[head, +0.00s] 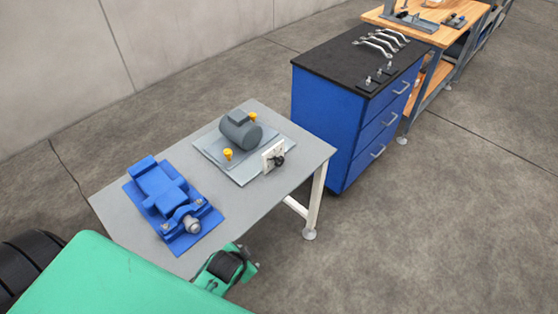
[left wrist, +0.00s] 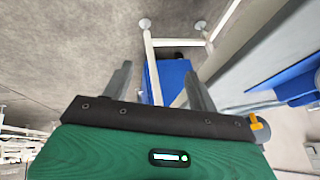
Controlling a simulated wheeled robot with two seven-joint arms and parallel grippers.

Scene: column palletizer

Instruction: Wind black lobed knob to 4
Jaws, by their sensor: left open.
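The black lobed knob (head: 279,161) sits on the front of a small upright white panel (head: 267,156) in the head view. The panel stands at the right edge of a grey plate (head: 213,161) on the grey table. Any marks around the knob are too small to read, so its setting cannot be told. My left gripper (left wrist: 158,72) shows in the left wrist view with its two fingers apart and nothing between them. The knob cannot be made out there. Neither gripper shows in the head view.
A grey motor (head: 240,131) and two yellow-topped parts share the plate. A blue vise-like device (head: 168,199) lies on the table's (head: 121,204) near left. A blue drawer cabinet (head: 334,117) with wrenches stands behind right. Floor right of the table is clear.

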